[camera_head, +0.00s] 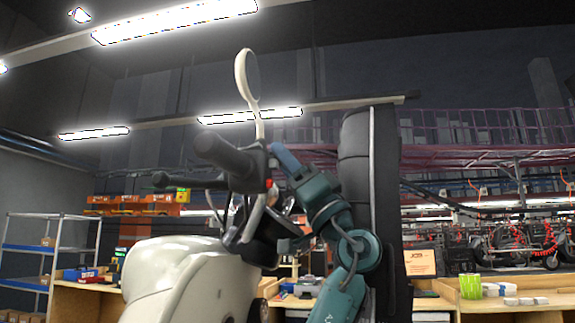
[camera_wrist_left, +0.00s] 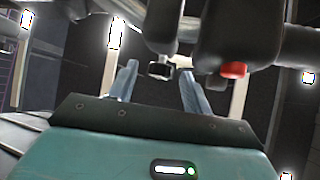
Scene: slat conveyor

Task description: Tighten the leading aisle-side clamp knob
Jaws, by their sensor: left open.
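In the head view my teal left arm rises to the handlebar of a cream scooter (camera_head: 180,280). My left gripper (camera_head: 283,158) is beside the black handlebar grip (camera_head: 228,155) and its red-buttoned switch housing. In the left wrist view, the two pale blue fingers of the gripper (camera_wrist_left: 158,75) stand apart. A small dark cylindrical part with a bright-edged end (camera_wrist_left: 160,71) shows between them; I cannot tell whether it is the clamp knob or whether a finger touches it. The red button (camera_wrist_left: 233,70) lies right of the fingers. My right gripper is out of view.
A round mirror (camera_head: 247,76) stands on a stalk above the handlebar. A tall black padded part (camera_head: 355,150) rises close behind my arm.

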